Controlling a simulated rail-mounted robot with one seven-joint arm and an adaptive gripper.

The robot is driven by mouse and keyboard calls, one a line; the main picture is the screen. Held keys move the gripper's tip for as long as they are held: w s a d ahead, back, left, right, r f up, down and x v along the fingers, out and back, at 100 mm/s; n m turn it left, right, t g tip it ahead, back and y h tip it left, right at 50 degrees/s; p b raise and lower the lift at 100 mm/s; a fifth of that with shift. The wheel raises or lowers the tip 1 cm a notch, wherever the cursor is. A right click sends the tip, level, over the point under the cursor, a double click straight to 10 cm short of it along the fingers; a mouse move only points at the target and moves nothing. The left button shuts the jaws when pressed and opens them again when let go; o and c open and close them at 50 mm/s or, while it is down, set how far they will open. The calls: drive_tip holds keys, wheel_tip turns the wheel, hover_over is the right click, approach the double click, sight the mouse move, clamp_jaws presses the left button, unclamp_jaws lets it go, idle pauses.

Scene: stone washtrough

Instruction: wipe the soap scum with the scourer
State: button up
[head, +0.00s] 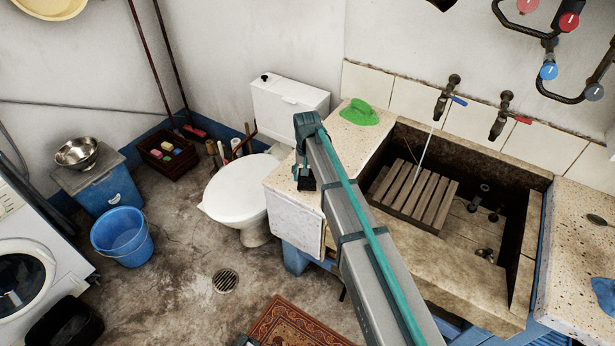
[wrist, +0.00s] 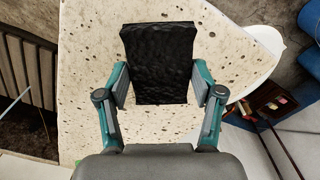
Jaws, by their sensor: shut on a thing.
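My gripper (wrist: 161,88) is shut on a black, rough, oblong scourer (wrist: 160,50), with one finger on each side of it in the wrist view. In the head view the scourer (head: 306,184) is a small dark block below the end of my arm, over the left speckled stone ledge (head: 290,185) of the washtrough. It is at or just above the ledge; I cannot tell if it touches. I cannot make out any soap scum for certain on the pale, dark-flecked stone, and part of the ledge is hidden behind my arm and the scourer.
A green object (head: 359,112) lies at the ledge's back. The trough basin (head: 480,225) holds a wooden slatted rack (head: 413,193) under a running tap (head: 446,97). A white toilet (head: 236,190) stands left of the ledge. A blue bucket (head: 122,236) is on the floor.

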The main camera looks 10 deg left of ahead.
drive_tip(key=shift+r+p, duration=1.3)
drive_tip(key=shift+r, duration=1.5)
drive_tip(key=shift+d, duration=0.1)
